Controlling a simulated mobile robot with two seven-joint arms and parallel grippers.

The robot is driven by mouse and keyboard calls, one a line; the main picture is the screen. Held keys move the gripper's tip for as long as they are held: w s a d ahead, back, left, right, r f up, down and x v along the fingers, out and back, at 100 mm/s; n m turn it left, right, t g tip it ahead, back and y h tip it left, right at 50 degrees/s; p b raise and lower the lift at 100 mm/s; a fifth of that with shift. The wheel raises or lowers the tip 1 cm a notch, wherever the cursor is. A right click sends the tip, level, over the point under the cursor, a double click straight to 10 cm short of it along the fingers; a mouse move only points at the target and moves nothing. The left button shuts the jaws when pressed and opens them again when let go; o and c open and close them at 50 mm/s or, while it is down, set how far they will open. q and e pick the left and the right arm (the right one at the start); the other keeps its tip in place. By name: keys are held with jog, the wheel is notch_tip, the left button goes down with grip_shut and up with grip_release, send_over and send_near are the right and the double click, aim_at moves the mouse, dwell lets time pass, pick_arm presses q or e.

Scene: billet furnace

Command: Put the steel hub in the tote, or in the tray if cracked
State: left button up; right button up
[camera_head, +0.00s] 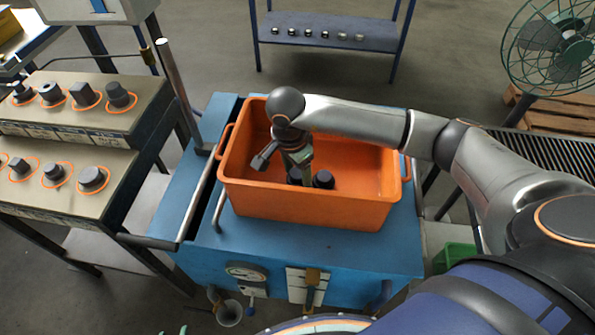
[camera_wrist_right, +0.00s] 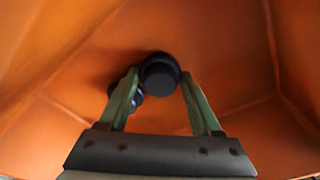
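The orange tote (camera_head: 310,208) stands on a blue cart. My right gripper (camera_head: 307,172) reaches down into it from above. Two dark round parts lie low in the tote, one right of the fingers (camera_head: 323,180) and one left of them (camera_head: 295,177). In the right wrist view the green fingers (camera_wrist_right: 160,85) stand apart, with one dark round part (camera_wrist_right: 160,72) at the tips and another partly hidden behind the left finger. I cannot tell which is the steel hub or see any crack. Small green tips at the bottom edge may be my left gripper (camera_head: 172,331).
Two sloped racks (camera_head: 85,130) at the left hold several dark parts on orange rings. A blue shelf (camera_head: 325,32) with small metal pieces stands at the back. A green bin (camera_head: 455,256), a roller conveyor (camera_head: 550,155) and a fan (camera_head: 560,45) are at the right.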

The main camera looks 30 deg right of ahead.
aim_at(292, 176)
jog(key=o, duration=0.4)
jog(key=shift+r, duration=0.1)
jog(key=shift+r+p, duration=0.2)
jog(key=shift+p, duration=0.15)
jog(key=r, duration=0.4)
jog(key=a+r, duration=0.1)
jog(key=r, duration=0.2)
jog(key=r+b, duration=0.1)
jog(key=r, duration=0.3)
jog(key=shift+s+a+r, duration=0.2)
jog(key=shift+r, duration=0.15)
